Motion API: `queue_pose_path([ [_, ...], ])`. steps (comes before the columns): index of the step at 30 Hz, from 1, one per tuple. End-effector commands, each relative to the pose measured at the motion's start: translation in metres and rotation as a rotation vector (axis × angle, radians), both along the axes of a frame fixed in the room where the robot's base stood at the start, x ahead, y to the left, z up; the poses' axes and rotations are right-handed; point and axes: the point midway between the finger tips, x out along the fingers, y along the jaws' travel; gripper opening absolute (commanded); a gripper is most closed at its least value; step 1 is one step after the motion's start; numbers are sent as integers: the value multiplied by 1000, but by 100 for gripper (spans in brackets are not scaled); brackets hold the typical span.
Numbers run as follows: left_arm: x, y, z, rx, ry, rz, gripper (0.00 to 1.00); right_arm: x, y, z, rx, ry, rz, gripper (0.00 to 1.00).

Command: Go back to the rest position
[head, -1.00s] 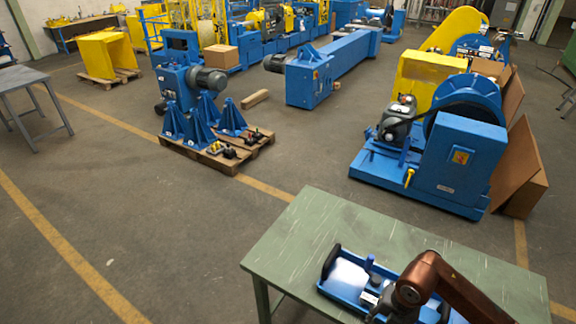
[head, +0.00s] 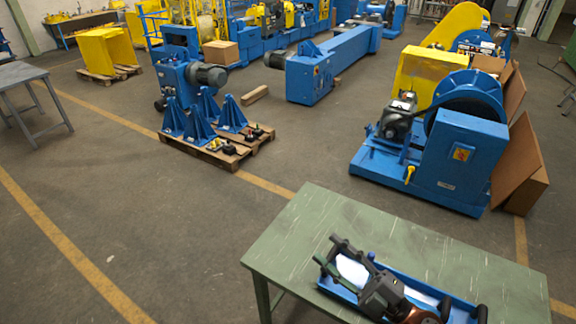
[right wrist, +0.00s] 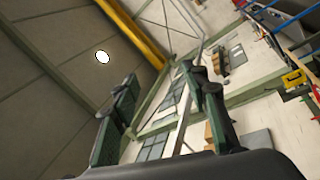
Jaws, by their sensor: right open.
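My right gripper (head: 332,252) is open and empty at the bottom of the head view, above the green table (head: 310,225). Its two dark fingers point to the upper left of the picture. It covers part of a blue tray (head: 425,290) with a light inner surface, which lies on the table. In the right wrist view the two fingers of the right gripper (right wrist: 158,82) stand apart with nothing between them. That view looks towards the ceiling and a wall. My left gripper is not in view.
Beyond the table stands a blue machine (head: 455,160) with cardboard (head: 525,165) leaning beside it. A wooden pallet (head: 205,153) with blue stands is farther left. A grey table (head: 20,75) is at the far left. The floor between is clear.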

Motion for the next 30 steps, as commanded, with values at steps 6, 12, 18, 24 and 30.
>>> queue_pose_path([
  [6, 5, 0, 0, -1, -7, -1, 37, 56, -141, -26, 350, 243, -495, 42],
  [12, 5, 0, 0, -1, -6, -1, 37, 50, -242, -131, 483, 575, -865, 42],
  [18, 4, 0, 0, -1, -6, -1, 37, -9, -288, -255, 498, 976, -1123, 42],
  [24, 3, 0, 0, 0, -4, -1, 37, -84, -287, -342, 442, 1332, -1237, 42],
  [30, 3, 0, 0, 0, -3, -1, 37, -144, -272, -388, 379, 1579, -1263, 42],
])
